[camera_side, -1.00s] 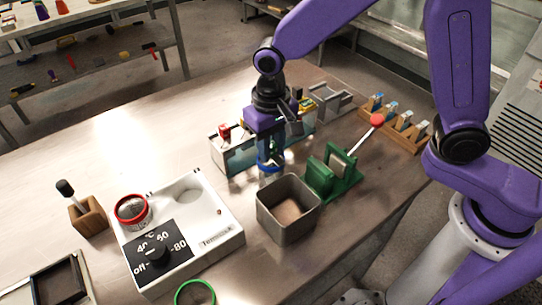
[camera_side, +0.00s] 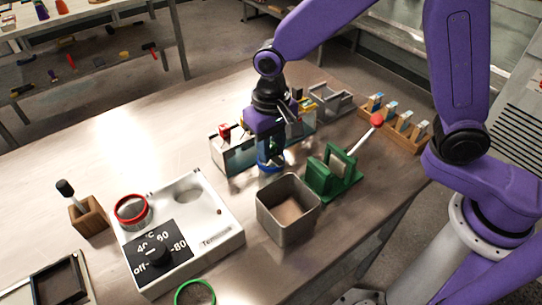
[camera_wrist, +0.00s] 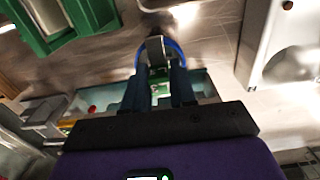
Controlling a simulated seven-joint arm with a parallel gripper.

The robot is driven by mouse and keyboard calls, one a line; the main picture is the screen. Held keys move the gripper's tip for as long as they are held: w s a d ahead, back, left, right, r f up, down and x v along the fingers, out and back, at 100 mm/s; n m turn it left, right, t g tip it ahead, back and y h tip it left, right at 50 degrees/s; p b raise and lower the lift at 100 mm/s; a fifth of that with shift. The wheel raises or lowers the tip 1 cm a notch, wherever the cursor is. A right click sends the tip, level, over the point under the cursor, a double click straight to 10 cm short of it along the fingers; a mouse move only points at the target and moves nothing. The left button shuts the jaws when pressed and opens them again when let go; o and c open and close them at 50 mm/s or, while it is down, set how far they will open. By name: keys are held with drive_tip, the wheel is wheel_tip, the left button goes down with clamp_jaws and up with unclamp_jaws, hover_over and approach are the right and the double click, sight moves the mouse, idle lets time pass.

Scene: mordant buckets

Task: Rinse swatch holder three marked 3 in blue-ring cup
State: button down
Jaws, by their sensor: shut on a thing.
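My gripper (camera_side: 268,148) points down over the blue-ring cup (camera_side: 271,166) in the middle of the table. In the wrist view my gripper (camera_wrist: 158,72) is shut on a small greyish swatch holder (camera_wrist: 152,50), whose lower part is at the blue-ring cup (camera_wrist: 174,45), within the ring as seen from here. The side view hides the holder behind the fingers. I cannot read a number on it, nor tell how deep it sits.
A grey square bin (camera_side: 288,212) and a green press (camera_side: 333,172) with a red-knobbed lever stand close by. A glassy trough (camera_side: 236,156) is just behind. A wooden rack (camera_side: 402,130) holds several swatch holders. A red-ring cup (camera_side: 131,209) stands on the white hotplate (camera_side: 205,235).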

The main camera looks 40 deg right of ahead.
drive_tip(key=shift+f, duration=0.2)
drive_tip(key=shift+r, duration=0.4)
drive_tip(key=shift+f, duration=0.4)
idle(1.9)
drive_tip(key=shift+r, duration=0.4)
idle(1.9)
drive_tip(key=shift+f, duration=0.4)
idle(0.9)
drive_tip(key=shift+r, duration=0.45)
drive_tip(key=shift+r, duration=3.05)
